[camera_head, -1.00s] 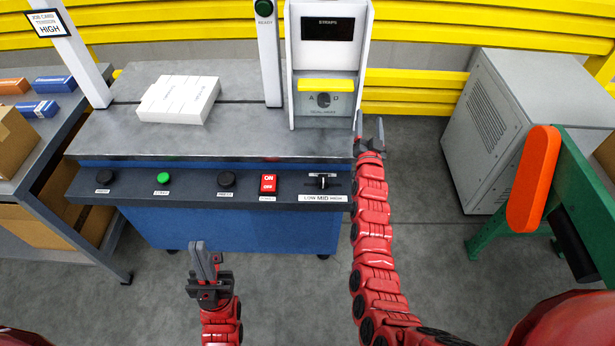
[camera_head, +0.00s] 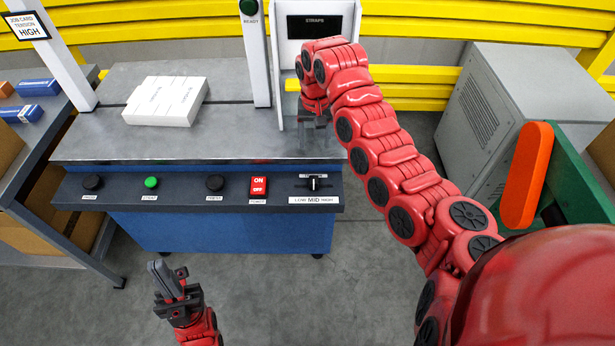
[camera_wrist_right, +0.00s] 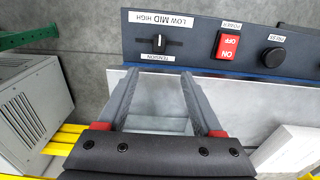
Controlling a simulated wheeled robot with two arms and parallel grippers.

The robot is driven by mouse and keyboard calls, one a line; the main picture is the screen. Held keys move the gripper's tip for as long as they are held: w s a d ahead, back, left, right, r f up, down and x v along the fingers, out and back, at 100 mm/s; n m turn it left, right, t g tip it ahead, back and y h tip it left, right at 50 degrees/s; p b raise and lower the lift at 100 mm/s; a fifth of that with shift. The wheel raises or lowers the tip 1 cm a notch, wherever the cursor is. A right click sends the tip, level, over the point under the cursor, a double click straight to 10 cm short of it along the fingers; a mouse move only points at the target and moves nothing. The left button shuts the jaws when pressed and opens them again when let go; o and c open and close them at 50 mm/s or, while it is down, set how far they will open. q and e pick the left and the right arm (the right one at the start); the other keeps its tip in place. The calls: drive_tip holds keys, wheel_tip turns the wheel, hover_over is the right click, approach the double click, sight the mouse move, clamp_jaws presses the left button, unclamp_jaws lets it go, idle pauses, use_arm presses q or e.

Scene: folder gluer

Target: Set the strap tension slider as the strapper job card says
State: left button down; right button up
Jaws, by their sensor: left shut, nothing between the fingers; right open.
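The job card (camera_head: 27,26) at the upper left reads "JOB CARD TENSION HIGH". The strap tension slider (camera_head: 314,183) is at the right end of the control panel, above its LOW MID HIGH label (camera_head: 313,200). Its knob stands near the middle, at MID. The slider also shows in the right wrist view (camera_wrist_right: 158,42), upside down, beyond my fingertips. My right gripper (camera_head: 316,130) points down over the table's right end, behind the panel; its fingers (camera_wrist_right: 160,75) are open, empty and apart from the slider. My left gripper (camera_head: 165,285) is shut and empty, in front of the machine.
The panel also carries a red ON/OFF switch (camera_head: 258,186), a green button (camera_head: 151,182) and black knobs. White cartons (camera_head: 166,101) lie on the table (camera_head: 100,140). The strapper head (camera_head: 285,60) stands behind my right arm. A grey cabinet (camera_head: 500,110) is at the right.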

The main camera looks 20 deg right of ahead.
drive_tip(key=b, duration=0.2)
hover_over(314, 179)
wheel_tip(314, 179, down, 9)
drive_tip(key=shift+a+f, duration=0.1)
wheel_tip(314, 179, down, 7)
drive_tip(key=shift+r+p, duration=0.2)
drive_tip(key=shift+p, duration=1)
drive_tip(key=shift+f, duration=0.75)
clamp_jaws()
